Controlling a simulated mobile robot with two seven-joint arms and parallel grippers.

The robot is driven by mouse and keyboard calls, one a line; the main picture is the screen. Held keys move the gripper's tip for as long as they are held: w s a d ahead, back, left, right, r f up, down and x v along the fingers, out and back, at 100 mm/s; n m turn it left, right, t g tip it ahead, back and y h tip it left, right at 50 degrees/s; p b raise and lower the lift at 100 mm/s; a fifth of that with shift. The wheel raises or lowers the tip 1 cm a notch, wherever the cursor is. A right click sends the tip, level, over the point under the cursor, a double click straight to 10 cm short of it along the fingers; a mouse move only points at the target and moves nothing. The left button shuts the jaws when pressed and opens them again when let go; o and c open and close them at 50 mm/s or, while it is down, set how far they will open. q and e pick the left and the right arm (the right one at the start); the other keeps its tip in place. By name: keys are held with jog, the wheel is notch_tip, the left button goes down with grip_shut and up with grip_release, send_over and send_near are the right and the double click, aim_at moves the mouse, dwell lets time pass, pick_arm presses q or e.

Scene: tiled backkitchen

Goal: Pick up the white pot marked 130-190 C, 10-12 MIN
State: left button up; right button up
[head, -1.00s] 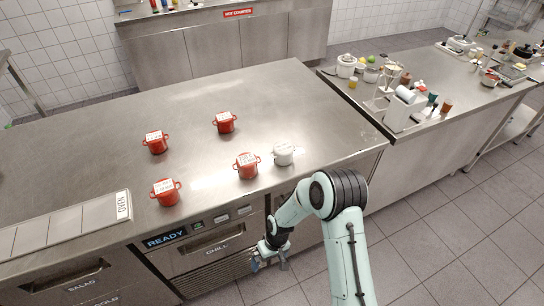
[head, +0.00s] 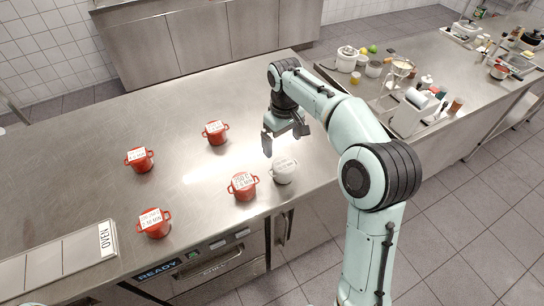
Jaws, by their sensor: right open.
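The white pot (head: 283,172) stands upright on the steel counter, right of the red pots. A label lies on its lid, too small to read surely. My right gripper (head: 287,143) is open and empty, just above and behind the white pot, with its fingers pointing down. I cannot tell whether a finger touches the pot. My left gripper is not in view.
Red pots stand on the counter (head: 80,150): one (head: 243,186) close left of the white pot, others (head: 215,132), (head: 139,159) and (head: 154,223) farther left. A plate marked OVEN (head: 60,262) lies front left. A cluttered counter (head: 430,63) stands to the right.

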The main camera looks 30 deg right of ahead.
aim_at(284, 164)
jog(key=f, duration=0.4)
jog(key=f+b, duration=0.1)
jog(key=f, duration=0.2)
jog(key=shift+s+f, duration=0.2)
jog(key=shift+f, duration=0.15)
jog(key=shift+w+f, duration=0.1)
jog(key=shift+f, duration=0.4)
jog(key=shift+d+f+b, duration=0.2)
jog(key=shift+f+b, duration=0.1)
jog(key=shift+f, duration=2.05)
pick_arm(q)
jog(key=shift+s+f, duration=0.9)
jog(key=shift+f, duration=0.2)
pick_arm(e)
jog(key=c, duration=1.2)
